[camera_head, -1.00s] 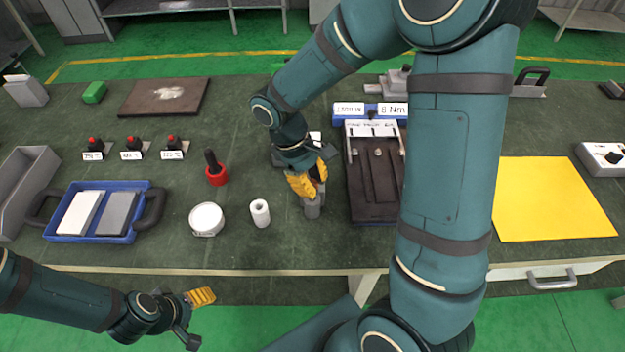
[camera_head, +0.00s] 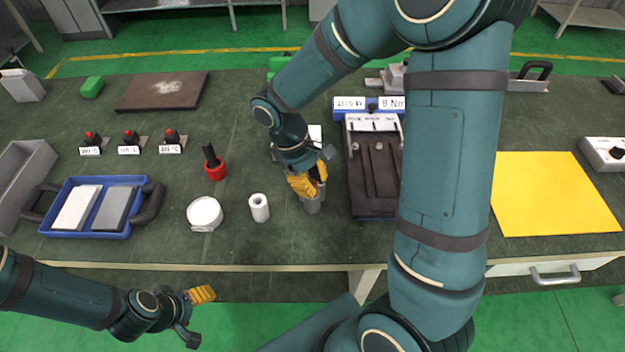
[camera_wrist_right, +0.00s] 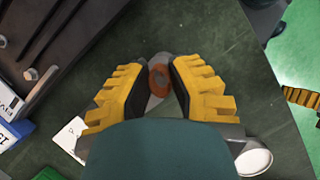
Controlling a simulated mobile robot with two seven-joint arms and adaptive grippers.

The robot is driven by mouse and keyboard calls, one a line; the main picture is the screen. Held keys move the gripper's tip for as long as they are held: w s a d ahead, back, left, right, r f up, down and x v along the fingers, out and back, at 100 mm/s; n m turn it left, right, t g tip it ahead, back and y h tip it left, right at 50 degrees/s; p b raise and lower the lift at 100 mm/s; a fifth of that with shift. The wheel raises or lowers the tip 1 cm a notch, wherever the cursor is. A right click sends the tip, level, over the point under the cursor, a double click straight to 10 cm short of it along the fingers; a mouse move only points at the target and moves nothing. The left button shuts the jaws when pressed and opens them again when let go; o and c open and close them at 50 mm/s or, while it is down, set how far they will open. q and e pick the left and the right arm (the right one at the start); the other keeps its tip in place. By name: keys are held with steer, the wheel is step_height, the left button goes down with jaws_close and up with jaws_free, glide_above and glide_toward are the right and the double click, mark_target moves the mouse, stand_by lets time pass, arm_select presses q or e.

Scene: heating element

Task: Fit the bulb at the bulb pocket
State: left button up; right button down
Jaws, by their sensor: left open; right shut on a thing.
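My right gripper (camera_head: 308,186) is shut on a small grey piece with a reddish-brown ring (camera_wrist_right: 158,80), seen between the yellow finger pads in the right wrist view. The fingers hide most of it, so I cannot tell its full shape or confirm that it is the bulb. A grey cylindrical part (camera_head: 313,204) shows just under the fingers, low over the bench. A dark grooved block (camera_head: 372,205) with labels lies right of the gripper, apart from it. I cannot tell which part is the bulb pocket. My left gripper (camera_head: 200,314) is open and empty, in front of the bench edge.
A white roll (camera_head: 259,208), a round white tin (camera_head: 205,214) and a red cup (camera_head: 215,171) stand left of the right gripper. A blue tray (camera_head: 95,235) with two slabs lies further left. A yellow sheet (camera_head: 555,195) lies right. My right arm hides part of the bench.

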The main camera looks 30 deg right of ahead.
steer(key=c, duration=0.9)
jaws_free()
steer(key=shift+f, duration=0.1)
steer(key=shift+o, duration=0.2)
steer(key=v, duration=1.2)
steer(key=shift+w+a, duration=0.1)
